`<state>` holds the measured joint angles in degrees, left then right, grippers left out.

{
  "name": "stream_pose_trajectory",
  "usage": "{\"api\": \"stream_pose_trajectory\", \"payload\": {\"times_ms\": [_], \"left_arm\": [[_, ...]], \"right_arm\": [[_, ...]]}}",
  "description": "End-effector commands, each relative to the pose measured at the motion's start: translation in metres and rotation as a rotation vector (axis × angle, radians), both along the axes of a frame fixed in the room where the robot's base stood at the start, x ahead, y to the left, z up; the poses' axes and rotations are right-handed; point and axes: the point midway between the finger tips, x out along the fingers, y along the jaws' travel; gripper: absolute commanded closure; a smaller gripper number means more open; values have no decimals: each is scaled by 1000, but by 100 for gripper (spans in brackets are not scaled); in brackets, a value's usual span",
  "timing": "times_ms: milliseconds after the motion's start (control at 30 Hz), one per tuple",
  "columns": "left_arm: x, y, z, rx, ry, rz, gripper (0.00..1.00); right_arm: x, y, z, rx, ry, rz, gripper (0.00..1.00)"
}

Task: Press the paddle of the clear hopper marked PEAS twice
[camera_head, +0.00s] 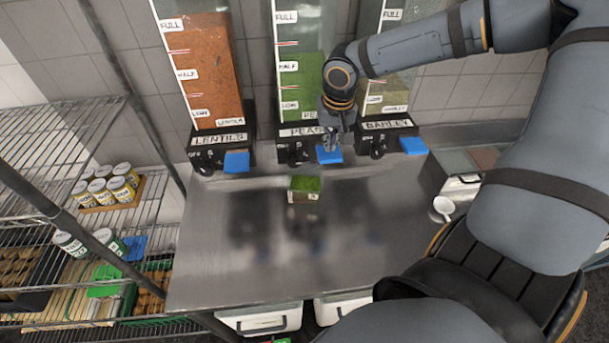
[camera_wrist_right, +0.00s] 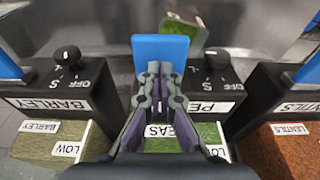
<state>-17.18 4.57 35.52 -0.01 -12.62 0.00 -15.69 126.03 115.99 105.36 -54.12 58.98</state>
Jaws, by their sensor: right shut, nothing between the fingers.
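The clear hopper marked PEAS (camera_head: 300,75) stands in the middle of three, with green contents reaching above the HALF label. Its blue paddle (camera_head: 330,155) sticks out from the black base, beside a dark knob. My right gripper (camera_head: 330,142) is shut and empty, its fingertips right at the PEAS paddle. In the right wrist view the fingertips (camera_wrist_right: 160,75) overlap the near part of the blue paddle (camera_wrist_right: 160,48); I cannot tell whether they touch it. A small container with green contents (camera_head: 303,190) is on the steel table in front. My left gripper is not in view.
The LENTILS hopper (camera_head: 208,75) stands left and the BARLEY hopper (camera_head: 385,95) right, each with a blue paddle. The steel table (camera_head: 220,260) is mostly clear. A white cup (camera_head: 443,206) stands at right. Wire shelves (camera_head: 60,135) with cans are at left.

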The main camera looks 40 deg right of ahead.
Motion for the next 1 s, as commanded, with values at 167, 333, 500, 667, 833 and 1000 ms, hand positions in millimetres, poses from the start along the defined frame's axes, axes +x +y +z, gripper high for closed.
{"api": "stream_pose_trajectory", "payload": {"times_ms": [167, 333, 500, 667, 833, 1000], "left_arm": [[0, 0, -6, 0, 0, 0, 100], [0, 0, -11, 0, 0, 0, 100], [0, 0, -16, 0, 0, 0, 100], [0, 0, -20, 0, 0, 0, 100], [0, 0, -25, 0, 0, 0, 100], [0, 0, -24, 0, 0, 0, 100]], "right_arm": [[0, 0, -9, 0, 0, 0, 100], [0, 0, -16, 0, 0, 0, 100], [0, 0, -23, 0, 1, 0, 100], [0, 0, -30, 1, 2, 0, 100], [-1, 0, -37, 1, 2, 0, 100], [-1, 0, -36, 1, 2, 0, 100]]}}
